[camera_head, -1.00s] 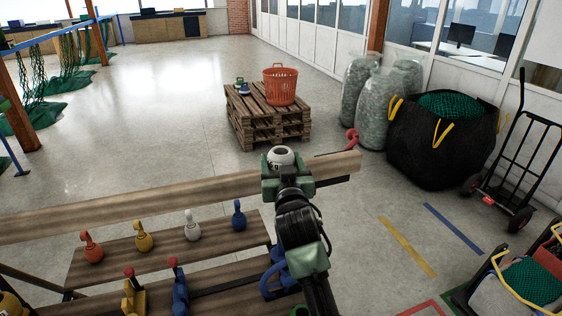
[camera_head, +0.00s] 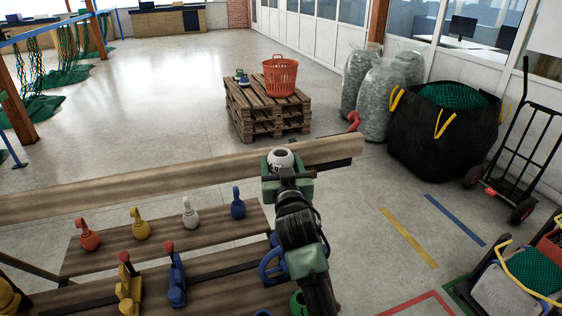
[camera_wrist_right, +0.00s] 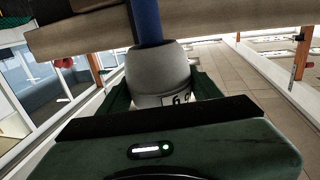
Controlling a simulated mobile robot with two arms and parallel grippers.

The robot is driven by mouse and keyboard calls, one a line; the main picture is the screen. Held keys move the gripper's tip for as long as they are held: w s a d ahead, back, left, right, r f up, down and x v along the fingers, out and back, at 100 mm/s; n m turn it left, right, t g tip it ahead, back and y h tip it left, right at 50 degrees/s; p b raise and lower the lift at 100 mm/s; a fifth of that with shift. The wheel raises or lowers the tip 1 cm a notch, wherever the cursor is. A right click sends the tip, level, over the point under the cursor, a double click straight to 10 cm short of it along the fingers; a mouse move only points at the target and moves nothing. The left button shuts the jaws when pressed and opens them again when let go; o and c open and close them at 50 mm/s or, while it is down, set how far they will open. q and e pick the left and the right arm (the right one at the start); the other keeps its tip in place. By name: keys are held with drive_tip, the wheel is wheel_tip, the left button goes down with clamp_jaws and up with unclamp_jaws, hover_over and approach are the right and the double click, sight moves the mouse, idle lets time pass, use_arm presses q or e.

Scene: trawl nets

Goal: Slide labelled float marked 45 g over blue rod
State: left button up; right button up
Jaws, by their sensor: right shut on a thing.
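My right gripper (camera_head: 281,170) is shut on a pale grey-white float (camera_head: 281,157) in front of the wooden beam. A dark opening shows in the float's top in the head view. In the right wrist view, the float (camera_wrist_right: 160,72) sits between the green jaws. Its label is partly covered by the gripper; a "6"-like character shows, and the full marking is not readable. The blue rod (camera_wrist_right: 147,20) comes down to the float's upper end in that view. I cannot tell whether it enters the hole. The rod is not clearly visible in the head view. My left gripper is out of view.
The wooden beam (camera_head: 130,186) runs across just behind the float. Red (camera_head: 89,238), yellow (camera_head: 140,228), white (camera_head: 190,217) and blue (camera_head: 238,207) ringed weights stand on a plank below. Levers stand nearer. A pallet (camera_head: 262,116) with an orange basket (camera_head: 280,76) is farther off.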

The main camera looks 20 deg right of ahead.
drive_tip(key=shift+f, duration=0.4)
drive_tip(key=o, duration=1.6)
drive_tip(key=shift+f, duration=0.1)
